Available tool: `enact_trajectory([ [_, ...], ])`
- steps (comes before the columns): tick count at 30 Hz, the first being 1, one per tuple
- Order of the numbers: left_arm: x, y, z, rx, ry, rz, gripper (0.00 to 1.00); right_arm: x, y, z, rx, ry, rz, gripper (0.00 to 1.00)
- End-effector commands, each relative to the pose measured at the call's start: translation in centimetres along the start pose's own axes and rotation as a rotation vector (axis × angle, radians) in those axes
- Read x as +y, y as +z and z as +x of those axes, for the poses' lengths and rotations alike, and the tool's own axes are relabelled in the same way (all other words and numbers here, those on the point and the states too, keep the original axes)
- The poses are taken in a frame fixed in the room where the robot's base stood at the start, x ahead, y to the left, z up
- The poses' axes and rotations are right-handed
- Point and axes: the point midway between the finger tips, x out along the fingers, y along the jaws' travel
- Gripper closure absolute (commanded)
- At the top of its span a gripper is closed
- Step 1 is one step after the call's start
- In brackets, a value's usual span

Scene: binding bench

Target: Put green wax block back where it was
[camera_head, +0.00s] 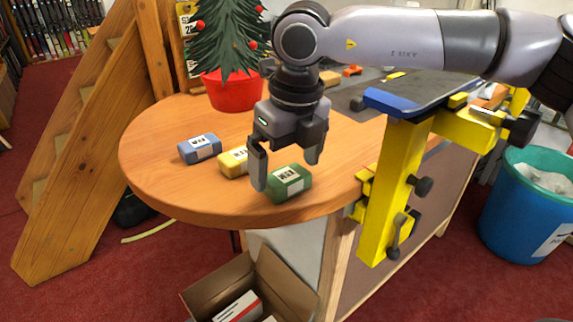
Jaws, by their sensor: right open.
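The green wax block (288,184) lies on the round wooden bench top near its front edge, with a white label on top. My right gripper (287,172) is open above and around the green block, one finger at its left side and the other behind its right end. I cannot tell whether the fingers touch it. A yellow wax block (233,161) lies just left of the gripper, partly hidden by it. A blue wax block (199,149) lies further left. My left gripper is not in view.
A small tree in a red pot (232,92) stands behind the blocks. A yellow clamp stand (388,190) with a blue top rises at the right. The wooden top (160,185) is clear at front left. An open cardboard box (235,285) sits below, a teal bin (520,215) at right.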

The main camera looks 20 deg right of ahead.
Motion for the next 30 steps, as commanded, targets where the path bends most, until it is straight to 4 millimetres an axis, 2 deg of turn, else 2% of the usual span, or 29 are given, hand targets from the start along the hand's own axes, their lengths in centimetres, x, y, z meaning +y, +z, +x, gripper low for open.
enact_trajectory([
  [9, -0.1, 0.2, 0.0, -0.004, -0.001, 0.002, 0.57, 0.0, 0.1, -7.2, -0.005, 0.000, 0.000, 0.00],
  [15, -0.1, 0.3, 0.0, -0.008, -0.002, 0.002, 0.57, 0.0, 0.0, -10.0, -0.003, 0.000, 0.000, 0.00],
  [20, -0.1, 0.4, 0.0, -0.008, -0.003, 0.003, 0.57, 0.0, 0.0, -10.8, -0.001, 0.001, -0.001, 0.00],
  [30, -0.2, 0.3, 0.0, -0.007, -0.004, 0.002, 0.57, 0.0, 0.0, -10.8, 0.000, 0.000, -0.001, 0.00],
])
